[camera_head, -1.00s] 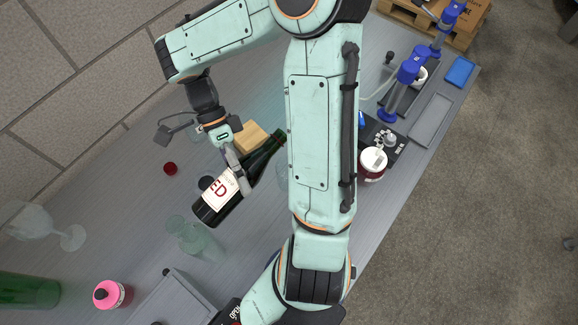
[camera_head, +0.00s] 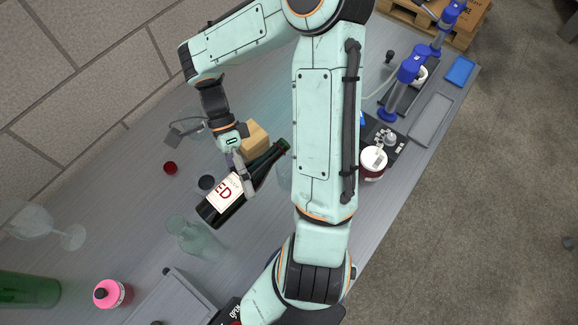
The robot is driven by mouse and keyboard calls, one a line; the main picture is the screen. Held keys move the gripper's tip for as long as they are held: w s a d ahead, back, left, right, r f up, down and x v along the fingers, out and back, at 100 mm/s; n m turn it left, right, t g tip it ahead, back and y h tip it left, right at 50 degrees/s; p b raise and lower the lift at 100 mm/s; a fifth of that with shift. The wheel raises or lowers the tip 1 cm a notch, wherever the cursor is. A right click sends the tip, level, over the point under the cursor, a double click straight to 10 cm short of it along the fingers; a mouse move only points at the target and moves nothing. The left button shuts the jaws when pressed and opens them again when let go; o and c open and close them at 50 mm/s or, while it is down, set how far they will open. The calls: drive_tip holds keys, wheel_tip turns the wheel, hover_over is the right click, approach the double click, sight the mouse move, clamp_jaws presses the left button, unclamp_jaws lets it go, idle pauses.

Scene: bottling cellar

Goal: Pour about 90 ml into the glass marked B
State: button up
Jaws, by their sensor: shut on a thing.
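A dark wine bottle (camera_head: 225,205) with a white label marked with red letters is in my gripper (camera_head: 241,176). My gripper is shut on the bottle around its middle. The bottle is tilted, with its neck toward the upper right, close to my arm. Part of a clear glass (camera_head: 284,178) shows beside the bottle's neck, mostly behind my arm. A clear carafe-like glass (camera_head: 194,238) stands below the bottle, and a clear stemmed glass (camera_head: 45,226) is at the far left. I cannot read a mark B on any glass.
A wooden block (camera_head: 255,139) stands behind the bottle. A dark round disc (camera_head: 206,182) and a red cap (camera_head: 170,168) lie to the left. A pink-topped bottle (camera_head: 108,293) and green glass (camera_head: 28,290) are at lower left. A red-and-white jar (camera_head: 373,162) stands right of my arm.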

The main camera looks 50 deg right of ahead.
sight(234, 183)
drive_tip(key=shift+y, duration=0.4)
idle(0.4)
drive_tip(key=shift+w+a+p, duration=0.1)
drive_tip(key=shift+a+p, duration=0.4)
drive_tip(key=shift+a, duration=0.05)
idle(0.3)
drive_tip(key=shift+f+n+y+p, duration=0.3)
drive_tip(key=shift+n+y+p, duration=0.1)
drive_tip(key=shift+y+p, duration=0.15)
idle(1.6)
drive_tip(key=shift+r+h, duration=0.2)
drive_tip(key=shift+h, duration=0.05)
drive_tip(key=shift+a+r+m+h, duration=0.2)
drive_tip(key=shift+m+h, duration=0.3)
drive_tip(key=shift+h, duration=0.7)
drive_tip(key=shift+m+h, duration=0.3)
drive_tip(key=shift+h, duration=0.1)
drive_tip(key=shift+d+r, duration=0.1)
drive_tip(key=shift+r, duration=2.45)
drive_tip(key=shift+r, duration=0.1)
